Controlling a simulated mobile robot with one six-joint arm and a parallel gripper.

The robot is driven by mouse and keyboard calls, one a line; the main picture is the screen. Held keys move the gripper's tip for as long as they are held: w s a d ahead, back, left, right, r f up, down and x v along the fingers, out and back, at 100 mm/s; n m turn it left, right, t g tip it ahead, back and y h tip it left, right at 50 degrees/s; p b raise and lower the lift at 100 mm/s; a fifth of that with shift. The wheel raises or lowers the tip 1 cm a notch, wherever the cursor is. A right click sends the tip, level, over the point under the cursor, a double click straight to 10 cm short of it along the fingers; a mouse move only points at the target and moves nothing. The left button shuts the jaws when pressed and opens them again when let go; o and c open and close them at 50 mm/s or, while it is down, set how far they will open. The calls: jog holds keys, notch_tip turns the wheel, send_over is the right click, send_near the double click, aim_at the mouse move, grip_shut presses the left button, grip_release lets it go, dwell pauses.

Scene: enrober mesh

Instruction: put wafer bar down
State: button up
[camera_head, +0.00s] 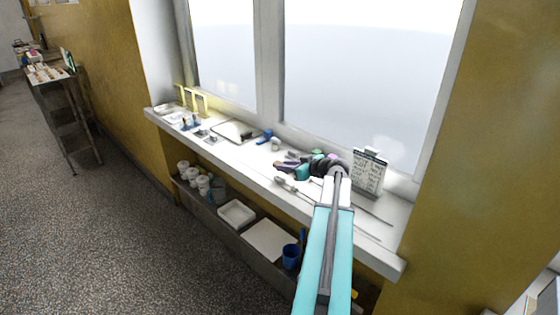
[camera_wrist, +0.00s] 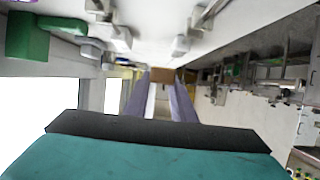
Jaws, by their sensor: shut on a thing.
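My gripper (camera_head: 284,165) shows in the camera_head view with pale purple fingers, over the middle of the white windowsill (camera_head: 245,165). In the camera_wrist view, the two fingers of my gripper (camera_wrist: 166,79) reach away from the camera. They are shut on a small brown block at their far ends, which looks like the wafer bar (camera_wrist: 176,75). The bar cannot be made out clearly in the camera_head view. The exact gap between the bar and the sill cannot be told.
A clipboard with a written sheet (camera_head: 369,172) stands right of my gripper. Thin rods lie along the sill's right part. A blue item (camera_head: 265,137), a pale tray (camera_head: 232,131) and yellow frames (camera_head: 192,99) are farther left. Below are white tubs (camera_head: 203,184) and a blue cup (camera_head: 291,256).

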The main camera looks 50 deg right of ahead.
jog(key=shift+w+d+f+p, duration=0.25)
jog(key=shift+w+d+p, duration=0.5)
jog(key=shift+w+d, duration=1)
jog(key=shift+w+d+f+p, duration=0.2)
jog(key=shift+w+d+p, duration=0.55)
jog(key=shift+w+d, duration=1)
jog(key=shift+w, duration=0.15)
jog(key=shift+w+d, duration=0.1)
jog(key=shift+w, duration=0.05)
jog(key=shift+w+d+f+p, duration=0.1)
jog(key=shift+w+p, duration=0.05)
jog(key=shift+p, duration=0.15)
jog(key=shift+f+p, duration=0.75)
jog(key=shift+f, duration=0.95)
jog(key=shift+f, duration=0.1)
jog(key=o, duration=0.8)
